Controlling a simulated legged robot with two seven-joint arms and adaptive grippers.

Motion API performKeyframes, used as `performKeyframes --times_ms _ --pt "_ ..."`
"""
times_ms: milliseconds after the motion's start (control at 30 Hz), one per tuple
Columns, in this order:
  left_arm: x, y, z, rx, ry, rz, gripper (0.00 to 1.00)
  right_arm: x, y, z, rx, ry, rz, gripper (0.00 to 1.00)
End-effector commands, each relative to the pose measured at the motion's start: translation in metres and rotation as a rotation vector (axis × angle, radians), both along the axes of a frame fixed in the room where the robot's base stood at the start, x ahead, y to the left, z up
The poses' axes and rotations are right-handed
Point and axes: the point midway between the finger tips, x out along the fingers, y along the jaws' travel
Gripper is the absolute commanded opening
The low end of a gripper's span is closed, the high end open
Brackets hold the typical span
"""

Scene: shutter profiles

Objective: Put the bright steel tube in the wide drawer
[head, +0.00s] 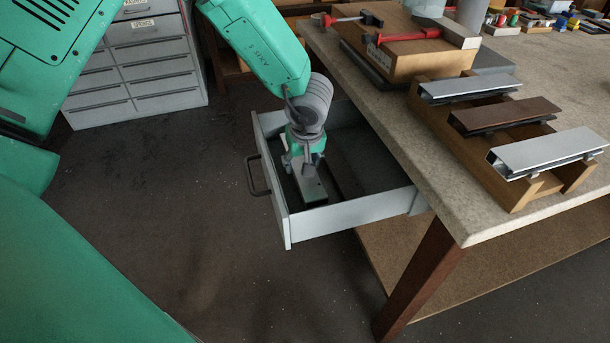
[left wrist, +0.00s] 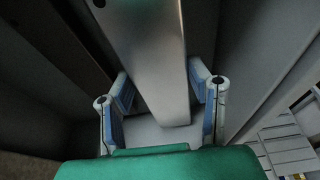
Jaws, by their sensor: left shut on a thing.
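The bright steel tube (left wrist: 145,50) is a smooth, pale grey box-shaped length of metal in the left wrist view. My left gripper (left wrist: 163,100) has its two blue-and-white fingers on either side of it and is shut on it. In the head view my left gripper (head: 304,178) points down inside the wide drawer (head: 352,214). A short part of the tube (head: 315,191) shows below the gripper, low in the drawer; whether it touches the floor I cannot tell. The drawer is pulled out from under the workbench. My right gripper is not in view.
The stone-topped workbench (head: 443,200) carries a wooden rack (head: 480,168) with several metal profiles across it. Red-handled clamps (head: 405,36) lie on a wooden block behind. A grey drawer cabinet (head: 140,70) stands at the back left. The drawer's right part is clear.

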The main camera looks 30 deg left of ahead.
Motion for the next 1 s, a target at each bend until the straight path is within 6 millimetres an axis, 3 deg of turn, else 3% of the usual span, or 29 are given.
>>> performKeyframes --times_ms 233,500,533,600,1000 --pt "-0.001 0.001 -0.033 0.001 0.001 0.001 0.00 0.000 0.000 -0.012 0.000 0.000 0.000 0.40" --pt "0.000 0.001 -0.034 0.000 -0.002 0.001 0.00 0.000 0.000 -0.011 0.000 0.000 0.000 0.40" --pt "0.000 0.001 -0.034 0.001 0.001 0.000 0.49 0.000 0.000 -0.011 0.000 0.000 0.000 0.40" --pt "0.000 0.000 -0.034 0.001 0.001 0.000 0.66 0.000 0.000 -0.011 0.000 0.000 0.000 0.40" --pt "-0.001 -0.001 -0.026 -0.001 0.000 0.001 0.66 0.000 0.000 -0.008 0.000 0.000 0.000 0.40"
